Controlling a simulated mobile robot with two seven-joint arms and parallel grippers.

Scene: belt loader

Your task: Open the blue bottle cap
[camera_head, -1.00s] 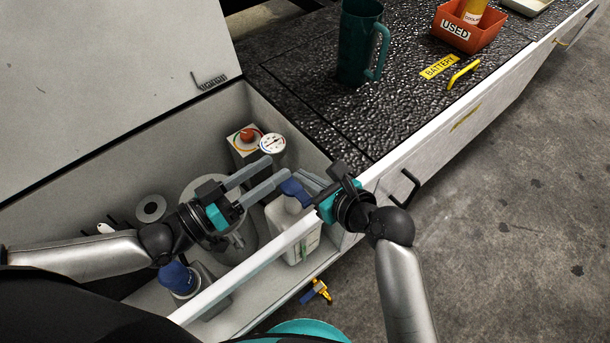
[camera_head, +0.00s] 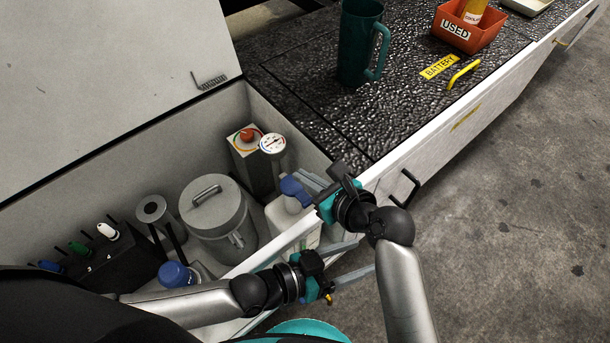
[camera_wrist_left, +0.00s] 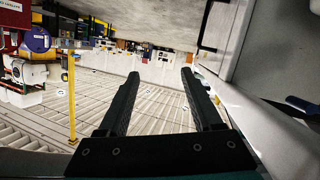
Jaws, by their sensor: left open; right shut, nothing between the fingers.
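A white jug (camera_head: 281,217) with a blue cap (camera_head: 293,190) stands in the open box compartment, partly hidden by the box wall and my right gripper. My right gripper (camera_head: 308,181) is shut, its fingertips beside the cap; I cannot tell whether they touch it. My left gripper (camera_head: 364,257) is open and empty, low in front of the box, its fingers pointing right. Its open fingers also show in the left wrist view (camera_wrist_left: 160,73) with nothing between them. A second blue cap (camera_head: 175,274) sits on a container at the box's front left.
The box also holds a grey lidded canister (camera_head: 214,208), a gauge-topped cylinder (camera_head: 272,145), a roll (camera_head: 154,209) and a black rack (camera_head: 102,262). A teal mug (camera_head: 357,45) and red USED bin (camera_head: 467,28) stand on the dark top. The raised lid (camera_head: 110,75) is behind.

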